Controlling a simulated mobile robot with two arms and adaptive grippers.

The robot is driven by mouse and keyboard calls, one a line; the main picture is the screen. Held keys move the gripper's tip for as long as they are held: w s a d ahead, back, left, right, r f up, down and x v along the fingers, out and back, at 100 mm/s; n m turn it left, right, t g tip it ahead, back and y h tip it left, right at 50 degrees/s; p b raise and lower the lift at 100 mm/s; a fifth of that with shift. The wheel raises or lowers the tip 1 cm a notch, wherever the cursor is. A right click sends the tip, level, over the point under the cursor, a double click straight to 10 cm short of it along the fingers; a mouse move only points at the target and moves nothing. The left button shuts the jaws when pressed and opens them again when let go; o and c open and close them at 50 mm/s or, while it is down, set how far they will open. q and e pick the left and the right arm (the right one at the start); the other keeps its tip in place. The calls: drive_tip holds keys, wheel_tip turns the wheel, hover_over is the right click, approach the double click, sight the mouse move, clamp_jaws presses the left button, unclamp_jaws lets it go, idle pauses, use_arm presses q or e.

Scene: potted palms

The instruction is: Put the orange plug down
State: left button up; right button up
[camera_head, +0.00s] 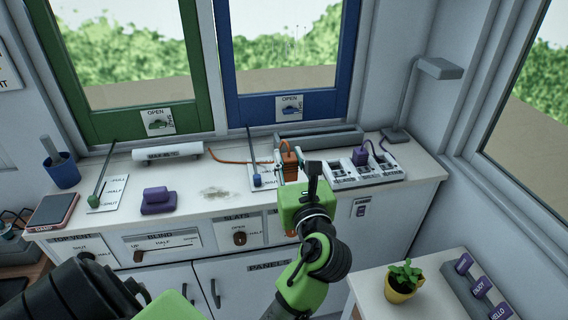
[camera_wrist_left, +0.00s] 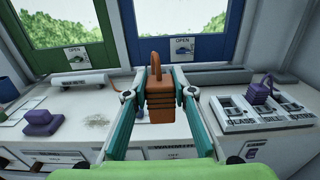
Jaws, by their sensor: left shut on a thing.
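The orange plug (camera_head: 289,161) is held between the fingers of my left gripper (camera_head: 291,176), above the back part of the counter. In the left wrist view the plug (camera_wrist_left: 160,108) is upright, with its ribbed body between the two teal fingers of the gripper (camera_wrist_left: 159,96) and its cable looping from the top. In the head view the orange cable (camera_head: 235,160) runs off to the left. Whether the plug's underside touches anything is hidden. My right gripper is not in view.
A white socket panel (camera_head: 338,179) lies right of the plug, with a purple plug (camera_head: 360,157) in it. A lever plate with a blue knob (camera_head: 257,181) is just left. A purple block (camera_head: 158,201) sits farther left.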

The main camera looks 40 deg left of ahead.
sight(295, 154)
use_arm(q)
drive_tip(key=w, duration=0.1)
drive_tip(key=w+a+f, duration=0.1)
drive_tip(key=w, duration=0.1)
drive_tip(key=w+f, duration=0.1)
drive_tip(key=shift+w+a, duration=0.25)
drive_tip(key=shift+a, duration=0.1)
drive_tip(key=w+f, duration=0.1)
drive_tip(key=w+a+f, duration=0.1)
drive_tip(key=f, duration=0.1)
drive_tip(key=w+f, duration=0.1)
drive_tip(key=f, duration=0.1)
drive_tip(key=shift+w+a+f, duration=0.15)
drive_tip(key=shift+w, duration=0.2)
drive_tip(key=f, duration=0.3)
drive_tip(key=shift+w, duration=0.2)
drive_tip(key=shift+f, duration=0.25)
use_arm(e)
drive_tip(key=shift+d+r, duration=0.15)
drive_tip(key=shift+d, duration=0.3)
use_arm(q)
drive_tip(key=shift+f, duration=0.15)
drive_tip(key=o, duration=1.1)
